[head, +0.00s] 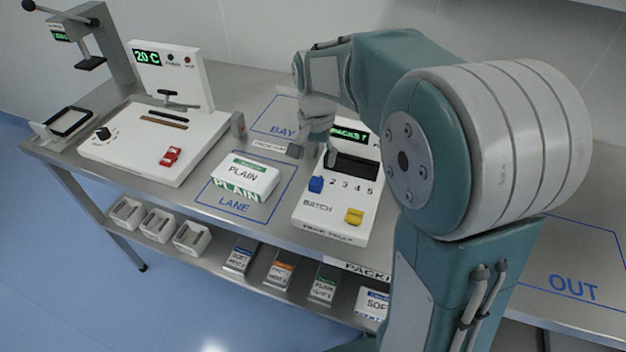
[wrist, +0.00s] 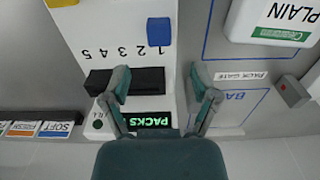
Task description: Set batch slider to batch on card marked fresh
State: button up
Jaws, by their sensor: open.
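The batch slider is a blue knob (head: 316,184) on the white packer unit (head: 340,212) marked BATCH. The knob sits at the 1 end of the row numbered 1 to 5; it also shows in the wrist view (wrist: 159,31). My gripper (head: 313,153) is open and empty above the unit's back part, near its green PACKS display. In the wrist view my gripper (wrist: 158,76) has its fingers spread over the dark slot, with the blue knob apart beyond the fingertips.
A yellow knob (head: 354,216) is on the unit's front. A PLAIN pack (head: 244,178) lies in the LANE outline to the left. A white machine with a red switch (head: 171,156) stands farther left.

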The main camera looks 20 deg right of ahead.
aim_at(316, 181)
notch_tip(316, 181, down, 8)
dwell(0.4)
grip_shut()
